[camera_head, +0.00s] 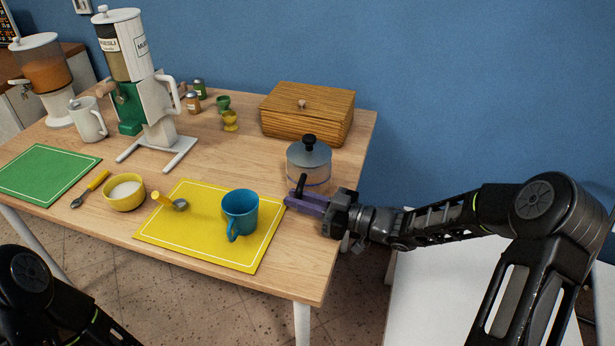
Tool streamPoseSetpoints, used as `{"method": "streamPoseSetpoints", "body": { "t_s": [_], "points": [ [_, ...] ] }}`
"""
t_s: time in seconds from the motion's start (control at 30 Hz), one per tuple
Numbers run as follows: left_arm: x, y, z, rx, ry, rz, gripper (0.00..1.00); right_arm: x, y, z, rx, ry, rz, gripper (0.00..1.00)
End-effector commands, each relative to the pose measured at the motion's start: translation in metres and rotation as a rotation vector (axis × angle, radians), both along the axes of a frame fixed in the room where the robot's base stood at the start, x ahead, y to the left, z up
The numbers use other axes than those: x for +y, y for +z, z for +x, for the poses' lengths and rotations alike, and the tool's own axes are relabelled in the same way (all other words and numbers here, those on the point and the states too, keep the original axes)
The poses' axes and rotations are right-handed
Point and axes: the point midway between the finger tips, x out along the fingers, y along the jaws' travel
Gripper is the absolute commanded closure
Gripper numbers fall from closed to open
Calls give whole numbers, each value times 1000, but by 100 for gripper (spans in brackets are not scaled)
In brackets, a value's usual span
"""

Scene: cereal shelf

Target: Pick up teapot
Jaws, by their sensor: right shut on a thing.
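The teapot (309,160) is a grey metal pot with a black lid knob. It stands upright near the right edge of the wooden table, in front of the wooden box. My right gripper (302,198) reaches in from the right at the pot's front side and is shut on its dark handle; the fingers hide part of the handle. I cannot tell whether the pot's base is lifted off the table. The left arm shows only in part at the bottom left, and its gripper is out of view.
A blue mug (240,213) stands on the yellow mat (200,241), left of my gripper. A wooden box (307,112) is behind the pot. A yellow bowl (124,192), green mat (42,174) and cereal dispenser (125,47) are further left. A blue wall is behind.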

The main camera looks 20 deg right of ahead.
Motion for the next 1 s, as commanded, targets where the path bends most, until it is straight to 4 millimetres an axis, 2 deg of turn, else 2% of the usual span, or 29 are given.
{"method": "streamPoseSetpoints", "body": {
  "t_s": [0.1,1.0],
  "points": [
    [0,0,0,0,0,0,64,0,0,0,0,0,0,100],
    [0,0,0,0,0,0,64,0,0,0,0,0,0,100]
  ]
}}
